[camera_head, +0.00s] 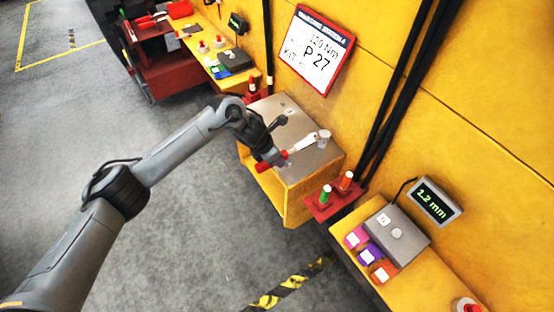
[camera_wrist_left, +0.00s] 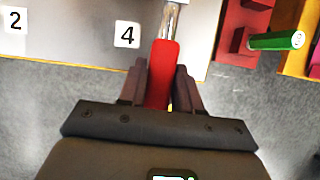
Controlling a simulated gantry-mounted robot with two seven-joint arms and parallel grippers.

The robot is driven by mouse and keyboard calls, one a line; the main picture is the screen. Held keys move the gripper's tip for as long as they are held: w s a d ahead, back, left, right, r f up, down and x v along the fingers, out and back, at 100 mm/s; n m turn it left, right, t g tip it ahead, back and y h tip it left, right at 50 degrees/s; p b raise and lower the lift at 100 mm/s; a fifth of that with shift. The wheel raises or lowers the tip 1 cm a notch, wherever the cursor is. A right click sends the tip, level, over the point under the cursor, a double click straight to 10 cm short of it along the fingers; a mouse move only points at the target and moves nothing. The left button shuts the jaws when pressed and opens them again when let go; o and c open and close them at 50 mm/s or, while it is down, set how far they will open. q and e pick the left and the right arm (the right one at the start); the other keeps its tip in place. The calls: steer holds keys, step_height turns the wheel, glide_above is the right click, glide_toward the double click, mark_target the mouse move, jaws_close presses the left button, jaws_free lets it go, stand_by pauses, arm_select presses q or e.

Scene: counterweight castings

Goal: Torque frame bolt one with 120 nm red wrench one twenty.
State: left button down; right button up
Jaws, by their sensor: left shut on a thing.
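My left gripper (camera_head: 277,160) is shut on the red handle of a wrench (camera_head: 286,154) at the front edge of the grey-topped yellow frame block (camera_head: 309,160). The wrench's pale shaft (camera_head: 304,143) reaches over the top toward a light round bolt or socket piece (camera_head: 323,138); whether they touch I cannot tell. In the left wrist view the red handle (camera_wrist_left: 162,76) lies between both fingers of the gripper (camera_wrist_left: 160,88), and its metal shaft runs out of the top. Plates marked 4 (camera_wrist_left: 127,35) and 2 (camera_wrist_left: 14,19) lie to its left. A bolt number one is not legible.
A red rack (camera_head: 325,204) with green and orange-handled tools stands right of the block. Beyond it a yellow shelf (camera_head: 371,270) holds coloured blocks and a grey box, beside a 1.2 mm display (camera_head: 436,201). Open floor lies left.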

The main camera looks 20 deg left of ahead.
arm_select(q)
steer(key=shift+w+a+m+b, duration=0.3)
steer(key=shift+a+b, duration=0.1)
steer(key=shift+b, duration=0.15)
steer(key=shift+w+a+b, duration=0.1)
steer(key=shift+b, duration=0.2)
stand_by(0.3)
steer(key=shift+w+a+b, duration=0.15)
steer(key=shift+a+b, duration=0.05)
steer(key=shift+b, duration=0.2)
steer(key=shift+w+a+m+g+h+b, duration=0.35)
steer(key=shift+m+b, duration=0.15)
steer(key=shift+b, duration=0.2)
steer(key=shift+w+a, duration=0.1)
stand_by(0.3)
